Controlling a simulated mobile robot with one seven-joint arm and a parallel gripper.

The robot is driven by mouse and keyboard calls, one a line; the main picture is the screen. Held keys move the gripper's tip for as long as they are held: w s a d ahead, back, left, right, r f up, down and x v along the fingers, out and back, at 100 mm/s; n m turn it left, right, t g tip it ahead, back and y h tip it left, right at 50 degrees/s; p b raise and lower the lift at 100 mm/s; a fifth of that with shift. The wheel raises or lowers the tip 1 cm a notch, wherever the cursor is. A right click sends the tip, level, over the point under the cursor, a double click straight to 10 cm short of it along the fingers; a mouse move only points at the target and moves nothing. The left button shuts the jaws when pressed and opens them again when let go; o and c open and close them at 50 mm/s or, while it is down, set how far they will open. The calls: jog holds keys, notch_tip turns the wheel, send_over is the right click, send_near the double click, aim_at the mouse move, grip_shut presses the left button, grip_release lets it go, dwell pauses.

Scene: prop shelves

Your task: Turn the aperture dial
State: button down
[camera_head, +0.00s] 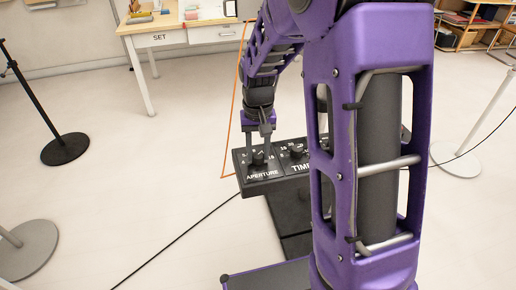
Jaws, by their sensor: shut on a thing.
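The aperture dial (258,158) is a small dark knob on a black control panel (264,185), with white numbers around it and the label APERTURE below. My gripper (259,149) reaches down from above and is shut on the dial. My purple arm hides the right part of the panel. A second dial (296,151), over a label that begins TIM, sits just right of the aperture dial and is partly in view. The dial's exact setting is too small to read.
The panel stands on a dark post (285,212). A table marked SET (160,38) stands behind. A black stand base (65,149) and a grey one (25,250) are at left. Floor between is clear except a black cable.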

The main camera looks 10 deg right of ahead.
aim_at(258, 154)
jog(key=shift+n, duration=1.2)
jog(key=shift+p, duration=0.3)
jog(key=shift+c, duration=2.4)
grip_release()
notch_tip(258, 154, up, 18)
jog(key=p, duration=0.2)
jog(key=shift+f+p, duration=0.25)
jog(key=shift+p, duration=0.15)
